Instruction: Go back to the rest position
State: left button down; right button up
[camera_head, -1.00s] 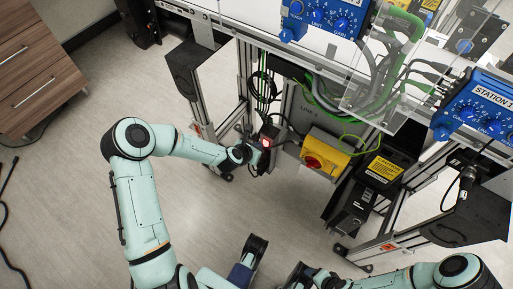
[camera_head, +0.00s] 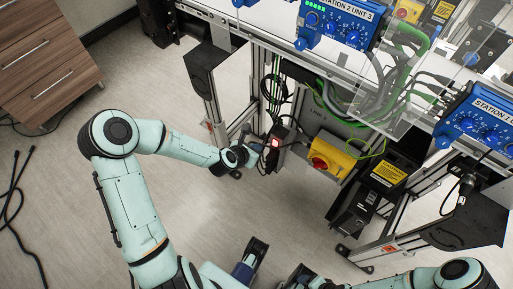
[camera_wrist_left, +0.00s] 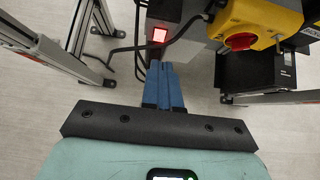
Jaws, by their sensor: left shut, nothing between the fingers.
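My left gripper (camera_head: 256,148) reaches from the left toward the small dark box with a red-lit switch (camera_head: 275,143) on the conveyor frame. In the left wrist view its blue fingers (camera_wrist_left: 164,82) are together with nothing between them. The red-lit switch (camera_wrist_left: 159,35) shows just beyond the fingertips there; a small gap seems to lie between. My left arm (camera_head: 130,180) is bent, with its elbow at the left.
A yellow box with a red knob (camera_head: 320,162) sits right of the switch. Aluminium legs (camera_head: 207,100), a black unit with a yellow label (camera_head: 385,172) and hanging cables (camera_head: 272,92) are close. A wooden drawer cabinet (camera_head: 45,70) stands upper left. Floor at left is mostly clear.

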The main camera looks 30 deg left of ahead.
pick_arm(q)
jog(key=shift+d+f, duration=0.1)
jog(key=s+d+f+m+g+h, duration=0.2)
jog(key=s+d+f+m+g, duration=0.1)
jog(key=s+d+f+m, duration=0.45)
jog(key=s+d+f+m+g, duration=0.35)
jog(key=s+f+m, duration=0.25)
jog(key=s+m, duration=0.5)
jog(key=s+d+f+m+g, duration=0.3)
jog(key=s+f+m+g, duration=0.15)
jog(key=s+m, duration=0.7)
jog(key=w+r+m+p, duration=0.1)
jog(key=w+r+p, duration=0.2)
jog(key=r+p, duration=0.8)
jog(key=shift+w+a+h+p, duration=0.2)
jog(key=shift+h+p, duration=0.2)
jog(key=shift+p, duration=0.45)
